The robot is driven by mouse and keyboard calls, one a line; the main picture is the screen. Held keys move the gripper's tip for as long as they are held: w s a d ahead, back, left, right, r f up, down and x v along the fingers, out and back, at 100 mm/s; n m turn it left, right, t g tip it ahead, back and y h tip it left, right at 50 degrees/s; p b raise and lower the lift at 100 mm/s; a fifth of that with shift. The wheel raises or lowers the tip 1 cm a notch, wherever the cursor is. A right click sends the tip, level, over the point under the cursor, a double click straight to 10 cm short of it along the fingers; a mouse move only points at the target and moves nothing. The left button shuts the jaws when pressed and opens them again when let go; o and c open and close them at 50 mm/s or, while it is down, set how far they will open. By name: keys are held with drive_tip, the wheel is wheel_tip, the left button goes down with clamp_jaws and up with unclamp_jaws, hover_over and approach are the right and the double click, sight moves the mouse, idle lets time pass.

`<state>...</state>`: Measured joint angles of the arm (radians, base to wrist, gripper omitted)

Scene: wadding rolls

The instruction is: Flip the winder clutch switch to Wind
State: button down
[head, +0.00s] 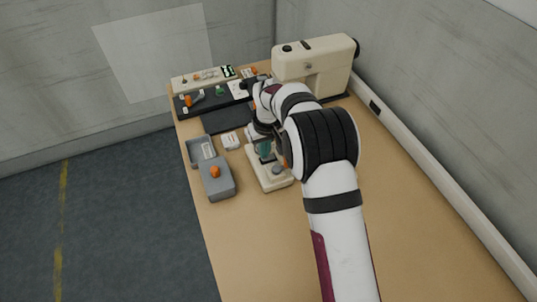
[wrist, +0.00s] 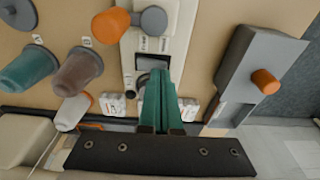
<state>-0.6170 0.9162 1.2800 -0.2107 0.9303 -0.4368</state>
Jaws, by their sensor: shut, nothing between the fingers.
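The cream winder unit (head: 270,183) stands on the table below my gripper. In the wrist view its panel (wrist: 180,30) carries small labels too small to read and a dark recessed rocker (wrist: 152,62), which looks like the clutch switch. My gripper (wrist: 156,76) has green fingers pressed together, empty, with the tips at or just over the rocker's near edge. I cannot tell whether they touch it. The fingers hide part of the rocker, so its setting is unclear. In the head view the gripper (head: 265,150) is partly hidden by my arm.
An orange knob (wrist: 111,26) and a grey round knob (wrist: 153,20) sit close beyond the fingertips. Teal (wrist: 28,70) and brown (wrist: 78,72) spools are to the left. A grey box with an orange knob (head: 215,172) stands beside the winder. A cream sewing machine (head: 315,62) stands behind.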

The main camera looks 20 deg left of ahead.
drive_tip(key=shift+f, duration=0.4)
drive_tip(key=shift+r, duration=3.5)
drive_tip(key=s+d+r+m, duration=0.3)
drive_tip(key=s+d+r, duration=0.15)
drive_tip(key=d, duration=0.25)
drive_tip(key=s+d+r+m, duration=0.3)
drive_tip(key=s+d+r, duration=0.15)
drive_tip(key=d, duration=0.35)
drive_tip(key=s+d+r+m, duration=0.3)
drive_tip(key=s+d+r, duration=0.1)
drive_tip(key=s+d, duration=0.25)
drive_tip(key=s+d+f+m, duration=0.1)
drive_tip(key=s+d+m, duration=0.1)
drive_tip(key=s, duration=0.5)
drive_tip(key=s+d+f+m+g, duration=0.1)
drive_tip(key=s+d+f+m, duration=0.1)
drive_tip(key=s, duration=0.6)
drive_tip(key=shift+d+m+y, duration=0.3)
drive_tip(key=shift+d+m, duration=0.5)
drive_tip(key=shift+d, duration=0.45)
